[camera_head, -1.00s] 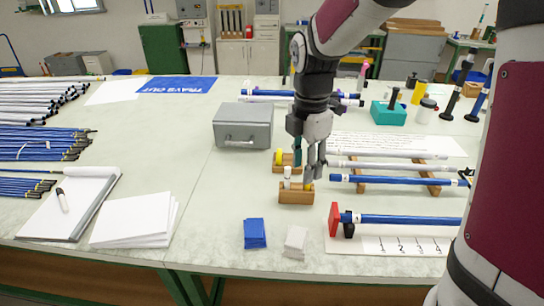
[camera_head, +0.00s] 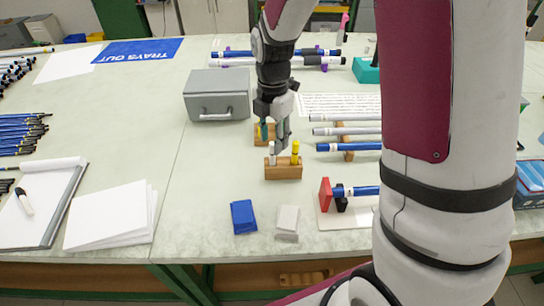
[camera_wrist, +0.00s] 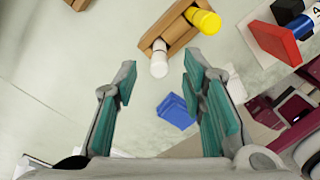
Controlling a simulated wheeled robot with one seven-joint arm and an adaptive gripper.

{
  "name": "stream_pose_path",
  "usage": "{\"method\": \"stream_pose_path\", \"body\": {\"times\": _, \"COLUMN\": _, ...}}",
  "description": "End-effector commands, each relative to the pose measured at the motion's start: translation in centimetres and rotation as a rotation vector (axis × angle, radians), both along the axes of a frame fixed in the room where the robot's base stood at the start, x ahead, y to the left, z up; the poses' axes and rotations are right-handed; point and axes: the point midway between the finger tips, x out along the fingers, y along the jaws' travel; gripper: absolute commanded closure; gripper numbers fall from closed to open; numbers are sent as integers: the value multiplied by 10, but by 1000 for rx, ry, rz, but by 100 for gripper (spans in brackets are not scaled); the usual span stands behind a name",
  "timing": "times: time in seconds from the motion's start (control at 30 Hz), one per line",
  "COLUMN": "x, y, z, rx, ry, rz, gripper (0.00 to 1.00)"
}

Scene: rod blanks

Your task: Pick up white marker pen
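A white upright marker pen (camera_head: 272,153) stands in the front wooden block (camera_head: 284,173), left of a yellow pen (camera_head: 295,153). In the wrist view, the white pen (camera_wrist: 159,58) and yellow pen (camera_wrist: 205,21) show end-on in the block (camera_wrist: 170,30). My gripper (camera_wrist: 158,85) is open and empty, its teal-padded fingers spread. The white pen's end shows beyond the gap between the fingertips, not between the pads. In the head view my gripper (camera_head: 274,134) is just behind and above the block. Another white pen with a dark tip (camera_head: 24,201) lies on the clipboard.
A second wooden block (camera_head: 262,137) stands just behind. A grey metal box (camera_head: 217,95) is to the left. Blue cards (camera_head: 243,217), a pale stack (camera_head: 287,222) and a red-ended rod stand (camera_head: 326,195) are in front. Bare table lies left of the blocks.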

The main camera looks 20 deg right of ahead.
Motion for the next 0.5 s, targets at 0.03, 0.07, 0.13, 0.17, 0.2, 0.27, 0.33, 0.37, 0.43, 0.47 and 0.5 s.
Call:
{"method": "stream_pose_path", "body": {"times": 0.03, "x": 0, "y": 0, "z": -6, "rx": 0, "ry": 1, "rz": 0, "gripper": 62}}
{"method": "stream_pose_path", "body": {"times": 0.07, "x": 0, "y": 0, "z": -8, "rx": 0, "ry": 1, "rz": 0, "gripper": 62}}
{"method": "stream_pose_path", "body": {"times": 0.13, "x": 0, "y": 0, "z": -12, "rx": 0, "ry": 0, "rz": -1, "gripper": 62}}
{"method": "stream_pose_path", "body": {"times": 0.17, "x": 0, "y": 0, "z": -13, "rx": 0, "ry": 0, "rz": -1, "gripper": 62}}
{"method": "stream_pose_path", "body": {"times": 0.2, "x": 0, "y": 0, "z": -15, "rx": 0, "ry": 1, "rz": -1, "gripper": 62}}
{"method": "stream_pose_path", "body": {"times": 0.27, "x": -1, "y": 0, "z": -21, "rx": 0, "ry": 3, "rz": -2, "gripper": 62}}
{"method": "stream_pose_path", "body": {"times": 0.33, "x": 0, "y": 0, "z": -31, "rx": -1, "ry": 4, "rz": -1, "gripper": 62}}
{"method": "stream_pose_path", "body": {"times": 0.37, "x": 0, "y": 0, "z": -36, "rx": -1, "ry": 5, "rz": -1, "gripper": 62}}
{"method": "stream_pose_path", "body": {"times": 0.43, "x": 0, "y": 0, "z": -46, "rx": -1, "ry": 4, "rz": -1, "gripper": 62}}
{"method": "stream_pose_path", "body": {"times": 0.47, "x": 0, "y": 0, "z": -50, "rx": -1, "ry": 4, "rz": -1, "gripper": 62}}
{"method": "stream_pose_path", "body": {"times": 0.5, "x": 1, "y": 0, "z": -55, "rx": 0, "ry": 2, "rz": -1, "gripper": 62}}
